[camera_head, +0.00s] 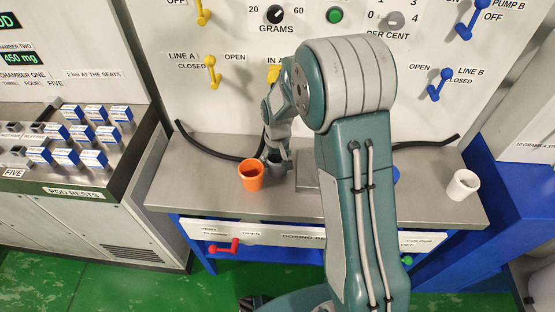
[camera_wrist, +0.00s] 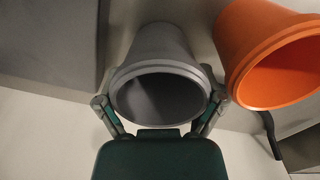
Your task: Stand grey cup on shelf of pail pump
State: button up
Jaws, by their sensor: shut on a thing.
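The grey cup (camera_head: 278,169) is at the bench, just right of the orange cup (camera_head: 251,177), partly hidden behind my gripper (camera_head: 274,152). In the wrist view the grey cup (camera_wrist: 160,50) has its open rim towards the camera, and my gripper (camera_wrist: 159,104) is shut on it with one finger on each side. The orange cup (camera_wrist: 262,45) is close on its right there. I cannot tell whether the grey cup touches the bench. I cannot make out which part is the pail pump's shelf; my arm hides much of the bench's middle.
A grey raised block (camera_head: 306,170) is right of the grey cup. A white cup (camera_head: 463,185) stands at the bench's right end. Black hoses (camera_head: 200,145) lie along the back. A panel (camera_head: 235,40) with yellow and blue levers rises behind. The bench's (camera_head: 185,185) left end is clear.

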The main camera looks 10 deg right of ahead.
jog(key=o, duration=0.8)
jog(key=shift+o, duration=0.2)
